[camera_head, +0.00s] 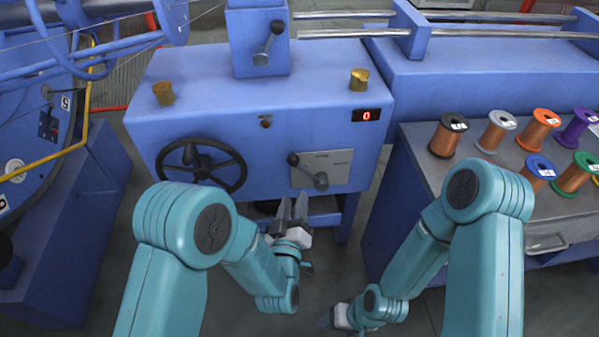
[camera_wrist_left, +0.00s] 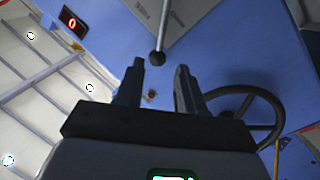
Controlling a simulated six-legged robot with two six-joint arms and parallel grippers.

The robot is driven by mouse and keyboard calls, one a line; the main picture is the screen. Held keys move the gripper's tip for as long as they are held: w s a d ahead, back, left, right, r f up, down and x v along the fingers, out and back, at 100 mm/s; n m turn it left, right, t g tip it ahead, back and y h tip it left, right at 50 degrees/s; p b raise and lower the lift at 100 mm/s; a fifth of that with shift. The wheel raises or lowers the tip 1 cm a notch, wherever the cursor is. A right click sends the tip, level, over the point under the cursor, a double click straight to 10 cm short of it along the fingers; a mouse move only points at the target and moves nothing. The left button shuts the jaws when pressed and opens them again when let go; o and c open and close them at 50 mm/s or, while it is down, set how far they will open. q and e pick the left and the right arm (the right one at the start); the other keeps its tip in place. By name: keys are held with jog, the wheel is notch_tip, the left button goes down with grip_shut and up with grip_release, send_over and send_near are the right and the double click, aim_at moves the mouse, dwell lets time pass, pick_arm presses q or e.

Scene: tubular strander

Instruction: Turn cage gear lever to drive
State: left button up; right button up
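The gear lever (camera_head: 307,171) sits on a pale plate (camera_head: 338,163) on the front of the blue machine. Its dark knob is at the upper left and its grey hub at the lower right. In the left wrist view the lever (camera_wrist_left: 158,50) hangs ahead of the fingers, its knob near the gap between them. My left gripper (camera_head: 291,207) is open and empty, just below the plate and apart from the lever; its two fingers also show in the left wrist view (camera_wrist_left: 160,90). My right gripper (camera_head: 328,318) is low near the floor, mostly hidden by my arm.
A black handwheel (camera_head: 201,166) is left of the plate. A red display (camera_head: 367,115) reads 0. Another lever (camera_head: 268,43) is on the upper block. Brass cups (camera_head: 359,79) stand on top. Several wire spools (camera_head: 448,135) stand on the right bench.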

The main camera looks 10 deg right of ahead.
aim_at(300, 168)
pick_arm(q)
jog(key=b+x, duration=0.1)
jog(key=x, duration=0.9)
jog(key=shift+w, duration=0.35)
grip_shut()
